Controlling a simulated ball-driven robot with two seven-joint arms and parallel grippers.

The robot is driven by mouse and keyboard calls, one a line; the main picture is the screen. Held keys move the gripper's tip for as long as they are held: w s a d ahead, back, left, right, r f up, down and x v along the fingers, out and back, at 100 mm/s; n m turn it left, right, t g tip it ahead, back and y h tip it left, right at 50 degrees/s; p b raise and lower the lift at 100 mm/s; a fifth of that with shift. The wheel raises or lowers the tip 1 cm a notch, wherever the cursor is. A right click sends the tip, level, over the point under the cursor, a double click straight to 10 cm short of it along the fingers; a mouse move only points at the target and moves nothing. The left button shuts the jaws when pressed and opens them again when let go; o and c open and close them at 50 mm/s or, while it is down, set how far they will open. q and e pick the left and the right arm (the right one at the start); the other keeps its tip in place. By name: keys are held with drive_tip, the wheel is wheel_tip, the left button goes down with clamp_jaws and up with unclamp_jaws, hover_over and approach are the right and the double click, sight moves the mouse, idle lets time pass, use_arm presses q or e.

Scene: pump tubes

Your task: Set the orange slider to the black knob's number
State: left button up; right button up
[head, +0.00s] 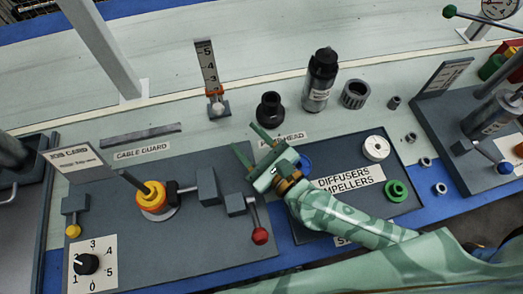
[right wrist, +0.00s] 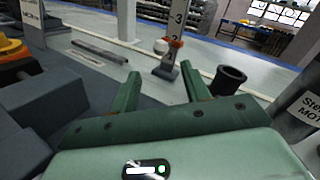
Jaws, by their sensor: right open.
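The upright grey scale (head: 207,65) stands behind the boards, with numbers up its face. Its orange slider (head: 214,91) sits low, below the 3, with a white ball in front. In the right wrist view the slider (right wrist: 175,43) is by the 2, ahead of my fingers. The black knob (head: 86,264) is on a white numbered dial at front left. Its pale mark points left, above the 1; the 2 is not readable, so I cannot tell its exact number. My right gripper (head: 244,136) is open and empty, short of the scale, fingers toward it. My left gripper is out of view.
A black cup (head: 270,109) and a black motor cylinder (head: 320,80) stand right of the scale. A grey bar (head: 141,135) lies to its left. The yellow-orange pump part (head: 153,197) and red-ball lever (head: 260,235) are nearer. Pale table around the scale is free.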

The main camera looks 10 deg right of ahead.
drive_tip(key=v, duration=0.3)
drive_tip(key=shift+s+d, duration=0.3)
drive_tip(key=shift+s, duration=0.3)
